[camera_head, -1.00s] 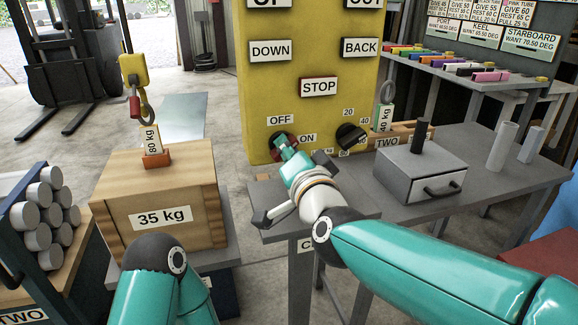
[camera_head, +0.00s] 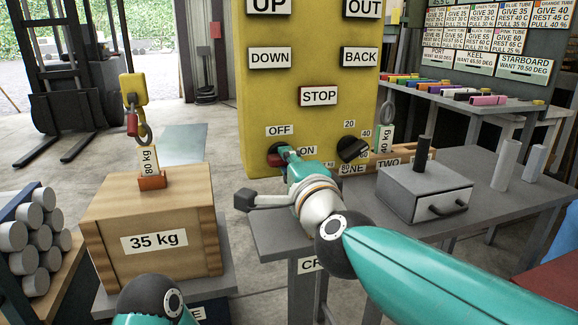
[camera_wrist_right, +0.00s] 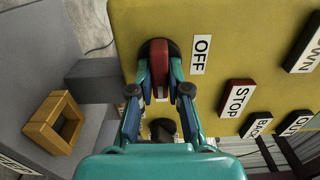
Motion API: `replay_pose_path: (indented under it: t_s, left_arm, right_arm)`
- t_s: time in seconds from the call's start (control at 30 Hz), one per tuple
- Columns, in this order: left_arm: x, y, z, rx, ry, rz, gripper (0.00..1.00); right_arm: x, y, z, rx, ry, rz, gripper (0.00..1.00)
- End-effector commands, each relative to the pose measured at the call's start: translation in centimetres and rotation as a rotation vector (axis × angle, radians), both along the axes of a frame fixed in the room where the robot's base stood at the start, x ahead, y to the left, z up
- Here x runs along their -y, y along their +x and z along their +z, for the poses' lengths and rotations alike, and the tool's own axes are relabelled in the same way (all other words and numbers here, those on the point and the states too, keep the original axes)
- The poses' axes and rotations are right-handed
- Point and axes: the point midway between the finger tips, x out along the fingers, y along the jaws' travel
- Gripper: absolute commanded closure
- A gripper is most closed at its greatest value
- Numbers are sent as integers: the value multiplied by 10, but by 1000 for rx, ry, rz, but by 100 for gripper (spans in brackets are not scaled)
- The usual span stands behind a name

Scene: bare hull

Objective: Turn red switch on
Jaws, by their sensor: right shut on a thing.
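The red switch (camera_head: 275,158) is a round knob with a raised bar on the yellow panel (camera_head: 300,115), between the OFF label (camera_head: 279,131) and the ON label (camera_head: 306,151). In the right wrist view the switch (camera_wrist_right: 158,60) shows its red bar between the two fingers. My right gripper (camera_head: 284,153) is at the panel, shut on the switch; its fingers also show in the wrist view (camera_wrist_right: 160,72). The fingers hide part of the knob in the head view, and I cannot tell exactly where it points. My left gripper is out of view.
A black dial (camera_head: 352,149) sits right of the switch, with the STOP button (camera_head: 319,96) above. A grey table (camera_head: 385,215) with a drawer box (camera_head: 425,190) stands below right. A 35 kg crate (camera_head: 150,230) stands left, under a hook (camera_head: 133,100).

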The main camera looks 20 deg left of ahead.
Motion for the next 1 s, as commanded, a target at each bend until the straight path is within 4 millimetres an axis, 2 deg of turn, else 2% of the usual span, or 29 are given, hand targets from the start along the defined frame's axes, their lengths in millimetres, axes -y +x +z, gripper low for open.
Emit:
replay_pose_path:
  t_s: [0.43,0.47,0.6,1.0]
  left_arm:
    - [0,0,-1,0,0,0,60]
    - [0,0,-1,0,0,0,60]
    - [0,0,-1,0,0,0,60]
    - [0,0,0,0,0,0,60]
  right_arm:
    - [4,3,-1,-9,13,-11,100]
    - [4,3,-2,-10,13,-11,80]
    - [3,3,-1,-9,11,-9,58]
    - [4,-3,-1,-7,9,-3,58]
